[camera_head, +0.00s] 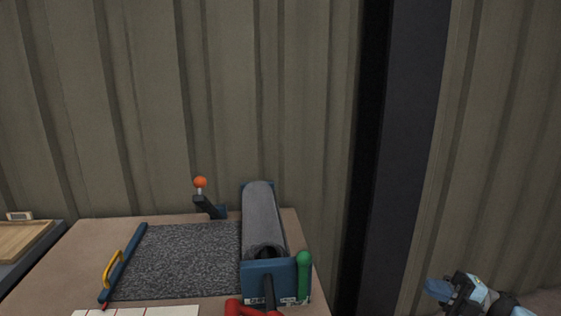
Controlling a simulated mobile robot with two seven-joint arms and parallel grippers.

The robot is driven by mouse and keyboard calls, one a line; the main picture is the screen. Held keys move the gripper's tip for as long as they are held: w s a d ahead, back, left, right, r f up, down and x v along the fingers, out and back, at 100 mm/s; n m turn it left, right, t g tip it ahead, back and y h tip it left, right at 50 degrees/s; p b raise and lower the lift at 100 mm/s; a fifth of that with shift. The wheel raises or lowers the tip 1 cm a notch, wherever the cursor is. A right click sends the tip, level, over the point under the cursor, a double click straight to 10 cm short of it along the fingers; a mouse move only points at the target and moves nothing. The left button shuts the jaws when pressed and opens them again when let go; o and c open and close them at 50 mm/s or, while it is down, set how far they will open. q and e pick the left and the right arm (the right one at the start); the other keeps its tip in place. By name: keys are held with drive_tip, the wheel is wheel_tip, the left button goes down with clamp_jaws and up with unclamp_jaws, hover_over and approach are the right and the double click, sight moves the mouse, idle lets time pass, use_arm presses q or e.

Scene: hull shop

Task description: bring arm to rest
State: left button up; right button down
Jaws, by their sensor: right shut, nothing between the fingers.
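My right gripper (440,291) shows at the lower right of the head view, with blue fingertips and a dark body. It is shut and empty, out to the right of the bench, in front of the corrugated wall. My right arm, light blue and dark, runs from it toward the bottom right corner. My left gripper is out of the view.
A brown bench (85,254) stands at the lower left. On it are a dark speckled mat (185,262), a grey roll (262,220) in a blue holder, an orange-knobbed lever (201,183) and a green handle (304,276). A wooden tray (22,240) sits far left.

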drive_tip(key=s+a+f+m+t+h, duration=0.7)
drive_tip(key=a+f+m+t+h, duration=0.45)
drive_tip(key=m, duration=0.65)
drive_tip(key=s+a+f+m+g+h, duration=0.25)
drive_tip(key=s+a+m, duration=0.2)
drive_tip(key=s, duration=0.35)
drive_tip(key=s+a+f+m+g+h, duration=0.2)
drive_tip(key=s+a+f+m, duration=0.15)
drive_tip(key=s+m, duration=0.35)
use_arm(q)
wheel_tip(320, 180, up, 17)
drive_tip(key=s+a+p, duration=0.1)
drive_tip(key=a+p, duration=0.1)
drive_tip(key=p, duration=2.5)
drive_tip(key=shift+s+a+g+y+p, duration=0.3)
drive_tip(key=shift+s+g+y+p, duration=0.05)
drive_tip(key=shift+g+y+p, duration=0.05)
use_arm(e)
drive_tip(key=s+d+r+n+g+h, duration=0.1)
drive_tip(key=s+d+r, duration=0.1)
drive_tip(key=r, duration=1.5)
drive_tip(key=shift+s+d, duration=0.15)
drive_tip(key=shift+d, duration=0.45)
drive_tip(key=shift+f, duration=0.1)
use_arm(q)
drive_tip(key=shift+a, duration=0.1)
use_arm(e)
drive_tip(key=shift+a, duration=0.1)
